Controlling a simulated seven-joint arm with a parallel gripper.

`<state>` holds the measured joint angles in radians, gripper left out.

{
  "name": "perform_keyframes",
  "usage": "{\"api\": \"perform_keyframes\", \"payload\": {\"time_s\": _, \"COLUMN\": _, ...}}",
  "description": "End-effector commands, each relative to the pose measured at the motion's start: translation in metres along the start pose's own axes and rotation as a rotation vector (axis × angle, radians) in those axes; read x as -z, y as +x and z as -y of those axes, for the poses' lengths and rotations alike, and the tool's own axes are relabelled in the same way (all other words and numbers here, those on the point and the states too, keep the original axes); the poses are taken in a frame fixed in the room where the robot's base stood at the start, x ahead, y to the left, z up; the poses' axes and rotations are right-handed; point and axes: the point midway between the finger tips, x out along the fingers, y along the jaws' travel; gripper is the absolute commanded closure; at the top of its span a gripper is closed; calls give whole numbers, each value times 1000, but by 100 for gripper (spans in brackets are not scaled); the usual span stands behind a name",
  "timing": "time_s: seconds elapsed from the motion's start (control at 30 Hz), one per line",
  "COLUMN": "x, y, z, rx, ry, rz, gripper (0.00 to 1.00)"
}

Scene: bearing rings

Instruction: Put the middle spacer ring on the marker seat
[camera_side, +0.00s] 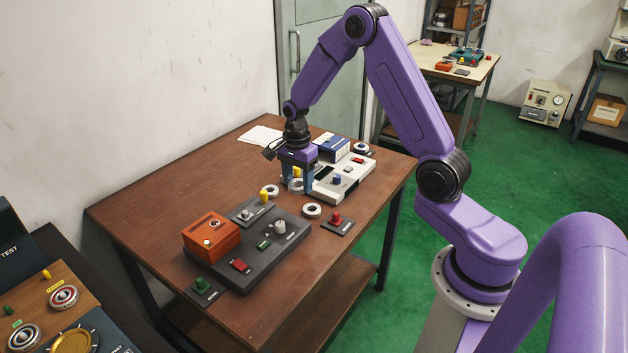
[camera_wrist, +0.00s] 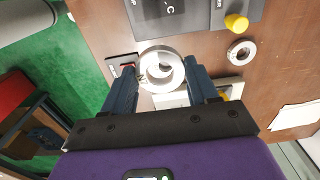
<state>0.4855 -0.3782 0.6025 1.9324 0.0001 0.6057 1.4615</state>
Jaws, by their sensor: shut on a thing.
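My gripper (camera_side: 296,188) is shut on a pale metal ring (camera_wrist: 147,84), held between its two blue fingers above the table. A dark letter, seemingly M, shows on its face in the wrist view. Part of a pale round shape shows through its hole. A smaller ring (camera_side: 270,191) lies on the table to the left of my gripper; it also shows in the wrist view (camera_wrist: 232,53). Another ring (camera_side: 304,210) lies in front of my gripper, near a dark plate with a red peg (camera_side: 336,217). I cannot tell which place is the marker seat.
A green peg (camera_side: 201,284) stands at the front. A white unit (camera_side: 357,174) with a blue peg stands right of my gripper. The table's left side is clear.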

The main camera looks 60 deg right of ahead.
Motion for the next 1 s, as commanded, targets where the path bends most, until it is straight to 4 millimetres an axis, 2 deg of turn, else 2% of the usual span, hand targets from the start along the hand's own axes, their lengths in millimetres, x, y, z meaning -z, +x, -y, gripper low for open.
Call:
{"api": "perform_keyframes", "payload": {"time_s": 0.03, "x": -10, "y": 2, "z": 17, "rx": 2, "ry": -5, "rz": 0, "gripper": 80}}
{"api": "perform_keyframes", "payload": {"time_s": 0.2, "x": -41, "y": 4, "z": 61, "rx": 2, "ry": -5, "rz": 0, "gripper": 80}}
{"api": "perform_keyframes", "payload": {"time_s": 0.4, "x": -75, "y": 6, "z": 98, "rx": 2, "ry": -3, "rz": 1, "gripper": 80}}
{"api": "perform_keyframes", "payload": {"time_s": 0.6, "x": -94, "y": 8, "z": 114, "rx": 0, "ry": -1, "rz": 1, "gripper": 80}}
{"api": "perform_keyframes", "payload": {"time_s": 0.77, "x": -97, "y": 10, "z": 117, "rx": 0, "ry": 0, "rz": 1, "gripper": 80}}
{"api": "perform_keyframes", "payload": {"time_s": 1.0, "x": -97, "y": 26, "z": 117, "rx": -1, "ry": -1, "rz": 1, "gripper": 80}}
